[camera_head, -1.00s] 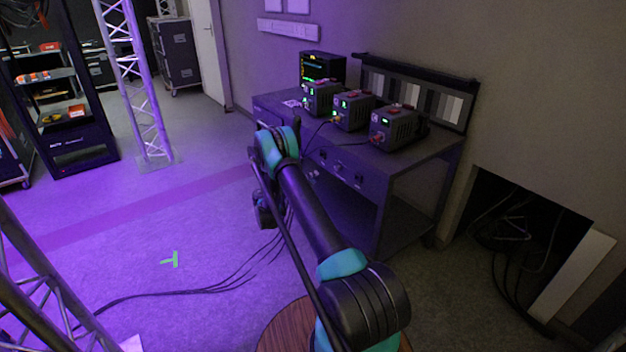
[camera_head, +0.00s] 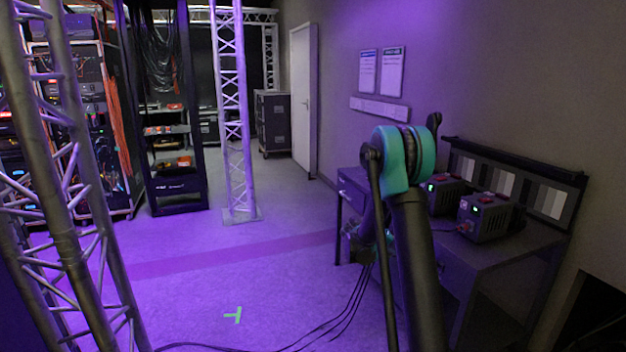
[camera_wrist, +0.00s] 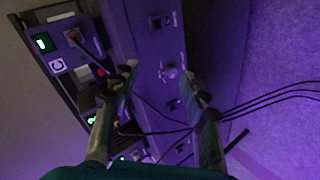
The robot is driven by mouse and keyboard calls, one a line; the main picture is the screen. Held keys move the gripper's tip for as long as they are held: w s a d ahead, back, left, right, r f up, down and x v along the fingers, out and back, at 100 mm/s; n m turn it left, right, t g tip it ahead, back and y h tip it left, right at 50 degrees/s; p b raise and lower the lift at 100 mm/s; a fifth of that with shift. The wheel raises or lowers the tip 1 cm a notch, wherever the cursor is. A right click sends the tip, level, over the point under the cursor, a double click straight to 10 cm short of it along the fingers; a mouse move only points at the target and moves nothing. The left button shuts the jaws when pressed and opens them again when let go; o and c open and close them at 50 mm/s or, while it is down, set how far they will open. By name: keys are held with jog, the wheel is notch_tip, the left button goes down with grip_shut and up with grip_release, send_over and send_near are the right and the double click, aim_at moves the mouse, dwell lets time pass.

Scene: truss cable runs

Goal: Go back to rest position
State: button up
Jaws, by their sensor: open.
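My arm (camera_head: 412,230) rises at the right of the head view, with its teal joint uppermost, in front of the workbench. In the wrist view my gripper (camera_wrist: 165,95) is open, with its two fingers spread and nothing between them. Beyond the fingers are the bench front (camera_wrist: 150,50) and thin dark cables (camera_wrist: 270,98). In the head view the gripper end is mostly hidden beside and behind my arm.
The workbench (camera_head: 500,248) carries grey power boxes (camera_head: 485,216) at the right. A truss leg (camera_head: 62,215) stands close at the left; another truss (camera_head: 232,120) stands farther back. Cables (camera_head: 345,312) cross the floor near a green mark (camera_head: 233,315). Middle floor is clear.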

jog(key=s+a+r+y, duration=0.2)
jog(key=s+y, duration=0.1)
jog(key=s, duration=0.6)
jog(key=s+a+r+y, duration=0.2)
jog(key=s+a, duration=0.1)
jog(key=s, duration=0.6)
jog(key=s+a+f+y, duration=0.1)
jog(key=s+a+y, duration=0.2)
jog(key=s, duration=0.7)
jog(key=s+a+f+y, duration=0.1)
jog(key=s+a+y, duration=0.2)
jog(key=s+a, duration=0.3)
jog(key=s, duration=0.3)
jog(key=shift+s+f, duration=0.4)
